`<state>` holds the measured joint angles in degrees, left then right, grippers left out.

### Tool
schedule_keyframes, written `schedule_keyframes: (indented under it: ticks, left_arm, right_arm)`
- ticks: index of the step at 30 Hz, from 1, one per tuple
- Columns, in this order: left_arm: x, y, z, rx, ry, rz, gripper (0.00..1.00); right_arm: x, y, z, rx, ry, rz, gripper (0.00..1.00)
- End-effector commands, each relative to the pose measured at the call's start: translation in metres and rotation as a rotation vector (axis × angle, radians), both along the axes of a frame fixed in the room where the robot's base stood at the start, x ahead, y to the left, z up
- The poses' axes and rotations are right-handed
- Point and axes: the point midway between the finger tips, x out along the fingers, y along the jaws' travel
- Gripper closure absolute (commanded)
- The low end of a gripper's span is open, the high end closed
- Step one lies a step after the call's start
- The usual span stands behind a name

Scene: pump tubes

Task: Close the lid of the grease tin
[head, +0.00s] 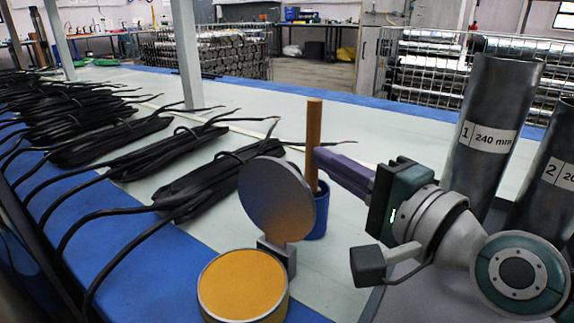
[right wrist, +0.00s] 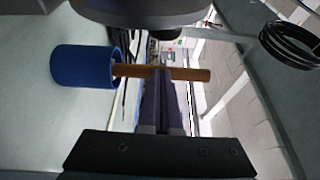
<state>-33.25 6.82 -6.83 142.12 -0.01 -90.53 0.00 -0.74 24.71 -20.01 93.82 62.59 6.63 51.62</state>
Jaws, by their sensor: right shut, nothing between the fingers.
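The grease tin (head: 203,306) stands at the front of the table, filled with smooth orange grease (head: 242,284). Its round grey lid (head: 277,198) stands up, open, above a small grey hinge block (head: 284,260) at the tin's back right. My right gripper (head: 318,158) has purple fingers, shut and empty, behind and above the lid to the right. In the right wrist view the shut fingertips (right wrist: 162,70) are near a wooden stick; I cannot tell whether they touch it. A dark rounded shape, likely the lid (right wrist: 145,12), crosses the top there. My left gripper is not in view.
A blue cup (head: 318,218) holds the upright wooden stick (head: 313,130) close behind the lid; the cup also shows in the right wrist view (right wrist: 82,67). Black cable bundles (head: 205,178) lie on the left. Grey tubes (head: 497,125) stand on the right.

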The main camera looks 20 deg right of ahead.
Motion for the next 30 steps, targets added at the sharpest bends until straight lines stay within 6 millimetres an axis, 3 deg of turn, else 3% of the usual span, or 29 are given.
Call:
schedule_keyframes:
  ticks: [3,9,30]
  left_arm:
    - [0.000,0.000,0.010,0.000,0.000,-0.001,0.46]
    - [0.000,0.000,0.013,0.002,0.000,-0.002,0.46]
    - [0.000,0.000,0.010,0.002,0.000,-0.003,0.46]
  right_arm:
    - [-0.014,0.016,0.002,0.007,0.006,0.002,1.00]
    - [-0.023,0.029,0.001,0.002,0.004,0.001,1.00]
    - [-0.028,0.035,0.001,-0.039,-0.028,0.002,1.00]
